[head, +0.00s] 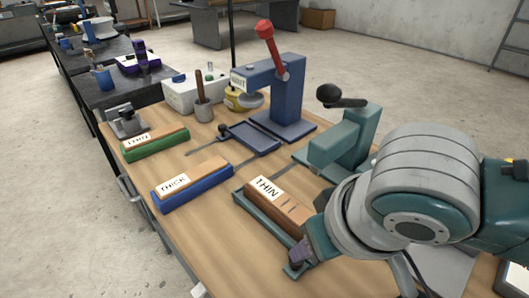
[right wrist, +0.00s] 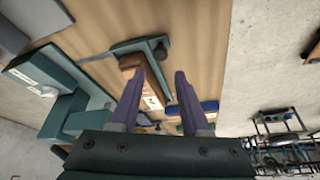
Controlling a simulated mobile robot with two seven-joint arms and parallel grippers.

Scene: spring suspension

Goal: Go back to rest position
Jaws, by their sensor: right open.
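My right gripper (head: 300,252) comes in from the right in the head view, mostly hidden behind its own wrist. In the right wrist view its two purple fingers (right wrist: 159,74) are spread apart with nothing between them. A brown block labelled THIN (head: 277,205) lies in a teal tray (head: 240,197) close to the gripper. The same block (right wrist: 146,78) shows beyond the fingers in the wrist view; whether they touch it cannot be told. My left gripper is in neither view.
A teal press with a black knob (head: 345,140) stands near my right arm. A blue press with a red lever (head: 287,95) stands behind. A blue THICK holder (head: 195,190) and green THIN holder (head: 155,146) lie at left. Bare wood (head: 205,235) shows at the front left.

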